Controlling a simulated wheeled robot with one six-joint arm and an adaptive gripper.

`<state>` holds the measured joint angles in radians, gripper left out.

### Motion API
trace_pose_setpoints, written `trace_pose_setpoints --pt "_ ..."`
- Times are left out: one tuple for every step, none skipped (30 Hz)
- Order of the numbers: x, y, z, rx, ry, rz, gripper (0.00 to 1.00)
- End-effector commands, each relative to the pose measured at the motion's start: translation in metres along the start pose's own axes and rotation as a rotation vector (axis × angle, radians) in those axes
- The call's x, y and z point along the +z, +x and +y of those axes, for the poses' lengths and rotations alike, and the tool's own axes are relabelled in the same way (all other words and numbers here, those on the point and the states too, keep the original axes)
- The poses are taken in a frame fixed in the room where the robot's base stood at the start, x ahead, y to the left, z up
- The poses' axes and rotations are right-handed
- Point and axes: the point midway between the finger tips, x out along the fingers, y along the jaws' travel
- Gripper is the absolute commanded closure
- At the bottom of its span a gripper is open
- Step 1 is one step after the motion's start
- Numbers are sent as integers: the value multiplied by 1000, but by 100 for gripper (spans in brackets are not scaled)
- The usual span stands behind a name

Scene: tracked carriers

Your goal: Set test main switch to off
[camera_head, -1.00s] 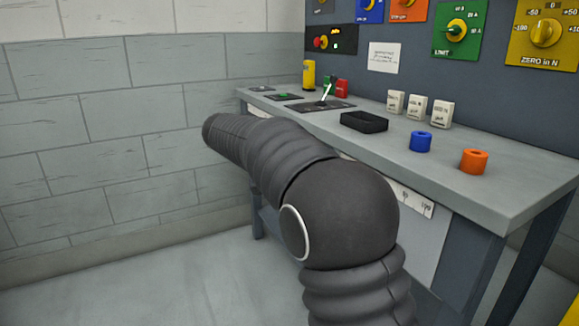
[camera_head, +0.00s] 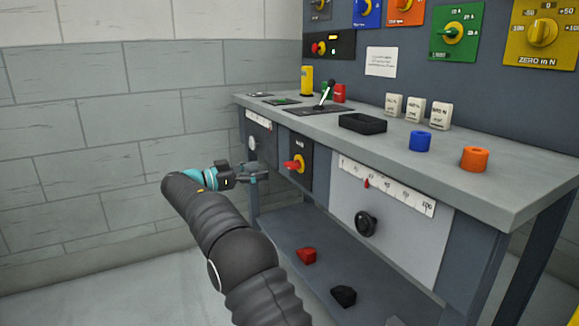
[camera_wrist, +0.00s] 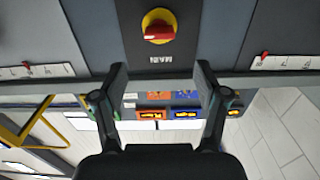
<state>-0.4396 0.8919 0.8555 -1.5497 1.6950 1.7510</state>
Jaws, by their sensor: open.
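The main switch is a red rotary handle on a yellow disc (camera_head: 299,164), on a dark plate on the bench front. In the wrist view the red handle (camera_wrist: 158,33) lies roughly level across the yellow disc, with the label MAIN beside it, upside down. My gripper (camera_head: 262,172) is left of the switch in the head view, pointing toward it. In the wrist view my gripper (camera_wrist: 160,75) has its two fingers wide apart, with nothing between them. The switch lies beyond the fingertips, roughly centred between them, and nothing touches it.
A scale with a red pointer (camera_head: 385,185) and a black knob (camera_head: 366,223) are right of the switch. Red and black pieces lie on the lower shelf.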

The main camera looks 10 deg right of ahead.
Motion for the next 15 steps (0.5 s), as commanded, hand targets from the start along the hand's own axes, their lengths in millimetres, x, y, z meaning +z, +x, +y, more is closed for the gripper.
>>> trace_pose_setpoints --pt "0 11 0 3 -1 0 27" --pt "0 17 1 3 -1 0 27" --pt "1 24 1 3 -2 0 27" --pt "1 30 1 3 -1 -1 27" --pt "1 36 1 3 -1 -1 27" --pt "0 43 1 3 -1 0 27" --pt "0 48 1 3 -1 -1 27" --pt "0 54 1 2 -1 -1 27" --pt "0 61 1 2 -1 0 27" --pt "0 66 1 2 -2 0 27" --pt "0 71 1 2 -2 0 27" --pt "0 78 1 2 -2 0 27" --pt "0 82 1 1 -2 0 27" --pt "0 86 1 1 -2 0 27" --pt "0 91 1 1 -2 0 27"
